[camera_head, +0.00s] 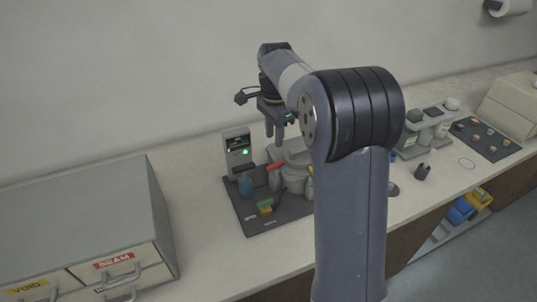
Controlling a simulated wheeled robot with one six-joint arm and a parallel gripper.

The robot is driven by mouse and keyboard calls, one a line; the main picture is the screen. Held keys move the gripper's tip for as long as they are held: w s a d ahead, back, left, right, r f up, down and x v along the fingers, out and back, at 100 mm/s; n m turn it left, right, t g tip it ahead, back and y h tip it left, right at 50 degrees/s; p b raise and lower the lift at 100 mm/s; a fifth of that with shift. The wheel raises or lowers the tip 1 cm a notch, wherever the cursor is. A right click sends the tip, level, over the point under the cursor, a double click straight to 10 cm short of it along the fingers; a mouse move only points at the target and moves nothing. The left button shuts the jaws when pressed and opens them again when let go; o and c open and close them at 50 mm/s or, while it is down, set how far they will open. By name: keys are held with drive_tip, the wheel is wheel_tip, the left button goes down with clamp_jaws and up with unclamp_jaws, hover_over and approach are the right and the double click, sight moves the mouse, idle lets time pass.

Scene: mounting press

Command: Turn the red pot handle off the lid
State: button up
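The grey mounting press (293,178) stands on a dark mat (252,222) in the middle of the bench. Its red pot handle (274,166) sticks out to the left at the top of the pot. The lid is hard to make out at this size, and my arm hides the right side of the press.
A grey control box (238,151) with a green light stands just left of the press. A blue bottle (245,185) and a green and orange block (265,207) are on the mat. A drawer cabinet (85,225) fills the left. Bench between cabinet and mat is clear.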

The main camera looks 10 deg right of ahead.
sight(274, 164)
wheel_tip(274, 164, down, 10)
drive_tip(key=shift+s+p, duration=0.15)
drive_tip(key=shift+p, duration=0.2)
drive_tip(key=shift+c, duration=0.4)
clamp_jaws()
